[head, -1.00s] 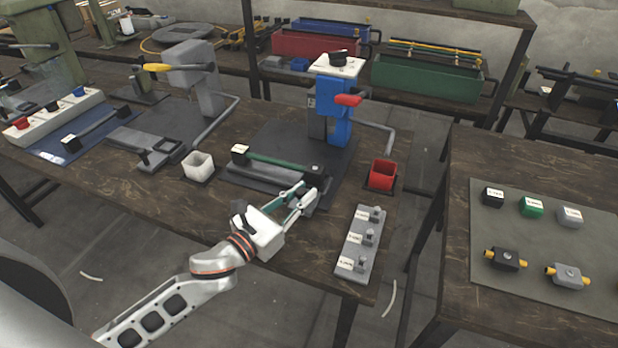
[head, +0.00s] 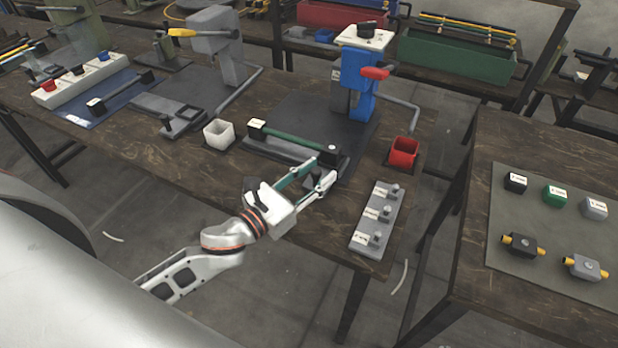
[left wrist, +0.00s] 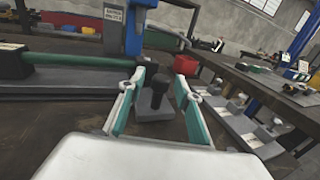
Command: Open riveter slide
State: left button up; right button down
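The blue riveter (head: 358,85) stands on a dark base plate at the table's right half. A grey slide rail (head: 283,147) lies at its front, with a green rod (head: 290,142) with black end blocks over it. My left gripper (head: 325,172) is open at the right end of the rail, near the table's front edge. In the left wrist view its fingers (left wrist: 155,92) are spread on both sides of a small grey block with a dark upright knob (left wrist: 180,92). I cannot tell whether a finger touches the knob. My right gripper is not in view.
A red cup (head: 403,152) and a grey strip with several pegs (head: 376,218) stand right of the gripper. A white cup (head: 219,134) and a grey riveter (head: 217,45) are to the left. A second table (head: 480,150) stands at right across a gap.

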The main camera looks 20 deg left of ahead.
pick_arm(q)
jog(key=v, duration=1.2)
dwell(0.5)
